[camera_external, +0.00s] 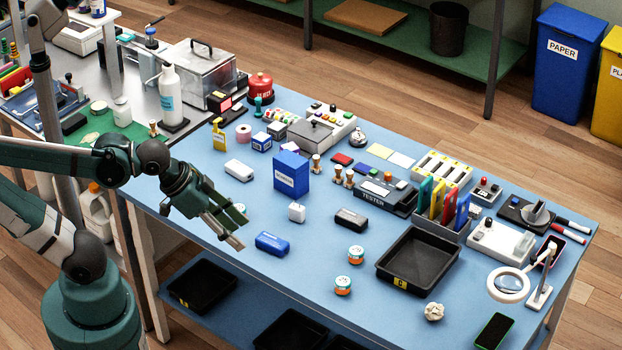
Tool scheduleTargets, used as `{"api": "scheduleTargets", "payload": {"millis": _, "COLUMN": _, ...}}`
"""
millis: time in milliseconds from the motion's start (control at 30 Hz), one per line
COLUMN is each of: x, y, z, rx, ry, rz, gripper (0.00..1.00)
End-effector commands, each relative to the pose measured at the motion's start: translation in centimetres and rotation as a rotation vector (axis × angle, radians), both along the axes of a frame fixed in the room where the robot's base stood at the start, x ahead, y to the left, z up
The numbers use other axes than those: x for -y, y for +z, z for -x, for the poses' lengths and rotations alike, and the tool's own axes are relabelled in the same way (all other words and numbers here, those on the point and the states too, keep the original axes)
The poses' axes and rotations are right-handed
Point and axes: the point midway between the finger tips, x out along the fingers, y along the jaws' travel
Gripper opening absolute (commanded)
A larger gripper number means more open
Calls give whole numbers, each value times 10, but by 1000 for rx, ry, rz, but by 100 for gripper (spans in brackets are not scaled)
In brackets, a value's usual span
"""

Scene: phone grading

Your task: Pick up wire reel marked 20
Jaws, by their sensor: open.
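One round item (356,255) is left of the black tray, and the other (343,285) is nearer the front edge. A third small round item (240,208) is partly hidden behind my gripper. No number 20 can be read on any of them. My gripper (230,229) is open and empty, above the left front part of the table, left of the two round items.
A blue case (272,243) lies right of my gripper. A white cube-like item (296,212), a black item (351,219) and a blue box (291,175) stand beyond. The black tray (392,279) is empty. A crumpled paper ball (434,311) lies near the front edge.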

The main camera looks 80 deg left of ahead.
Motion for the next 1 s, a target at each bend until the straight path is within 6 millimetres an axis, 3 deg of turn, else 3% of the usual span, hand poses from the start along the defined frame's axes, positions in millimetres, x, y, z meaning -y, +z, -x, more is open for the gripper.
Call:
{"api": "scheduleTargets", "payload": {"millis": 567, "x": -9, "y": 0, "z": -6, "rx": -17, "ry": 37, "rz": 12, "gripper": 45}}
{"api": "scheduleTargets", "payload": {"millis": 1000, "x": -59, "y": -6, "z": -32, "rx": -115, "ry": 250, "rz": 80, "gripper": 45}}
